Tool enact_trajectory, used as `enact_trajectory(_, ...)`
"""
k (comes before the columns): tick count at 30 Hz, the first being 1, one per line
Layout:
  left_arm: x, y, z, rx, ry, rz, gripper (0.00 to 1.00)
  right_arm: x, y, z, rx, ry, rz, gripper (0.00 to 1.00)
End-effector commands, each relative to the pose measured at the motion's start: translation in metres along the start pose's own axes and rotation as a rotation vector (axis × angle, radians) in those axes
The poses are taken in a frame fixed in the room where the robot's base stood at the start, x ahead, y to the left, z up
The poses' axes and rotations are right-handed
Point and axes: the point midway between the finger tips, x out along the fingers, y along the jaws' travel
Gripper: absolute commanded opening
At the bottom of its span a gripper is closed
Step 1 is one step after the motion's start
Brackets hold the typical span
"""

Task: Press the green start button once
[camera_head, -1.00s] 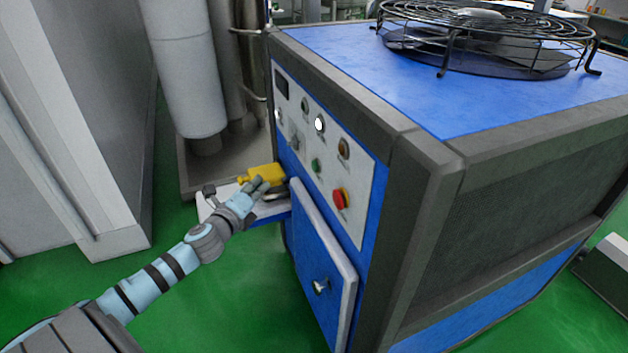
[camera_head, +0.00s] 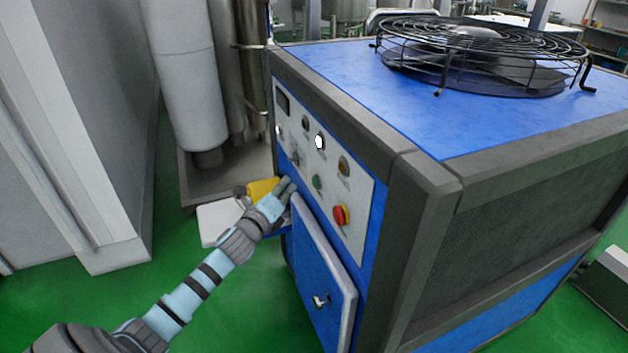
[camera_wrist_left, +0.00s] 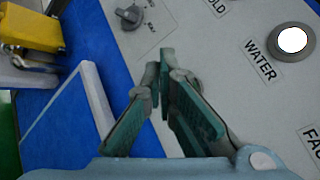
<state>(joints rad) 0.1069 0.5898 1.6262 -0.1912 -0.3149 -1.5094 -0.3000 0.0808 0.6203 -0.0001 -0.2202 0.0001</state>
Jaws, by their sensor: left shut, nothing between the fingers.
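The green start button (camera_head: 317,181) sits low on the light control panel (camera_head: 357,196) of the blue machine. My left gripper (camera_head: 288,187) is shut and empty, to the left of the button and slightly lower, near the panel's lower edge. In the left wrist view the gripper's fingertips (camera_wrist_left: 161,75) come together in front of the panel face; I cannot tell whether they touch it. The green button does not show in that view. My right gripper is not in view.
A red knob (camera_head: 340,215) lies right of the green button, and a lit white button (camera_head: 320,141) above it. A grey rotary knob (camera_wrist_left: 130,17) is close to the fingers. A yellow object (camera_head: 262,189) and an open blue door (camera_head: 322,280) are close below the panel.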

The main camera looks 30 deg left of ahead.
Motion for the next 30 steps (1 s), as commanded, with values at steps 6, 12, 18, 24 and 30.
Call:
enact_trajectory(6,0.017,-0.013,-0.011,-0.002,-0.002,0.001,0.0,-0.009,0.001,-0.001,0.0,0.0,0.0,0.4)
enact_trajectory(12,0.022,-0.016,-0.016,0.001,-0.001,0.0,0.0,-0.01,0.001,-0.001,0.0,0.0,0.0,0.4)
enact_trajectory(18,0.022,-0.015,-0.016,0.002,-0.001,0.0,0.0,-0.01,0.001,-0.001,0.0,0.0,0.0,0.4)
enact_trajectory(24,0.022,-0.015,-0.016,0.002,-0.001,0.0,0.0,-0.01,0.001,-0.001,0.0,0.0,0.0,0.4)
enact_trajectory(30,0.022,-0.015,-0.016,0.002,-0.001,0.0,0.0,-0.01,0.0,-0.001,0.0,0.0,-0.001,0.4)
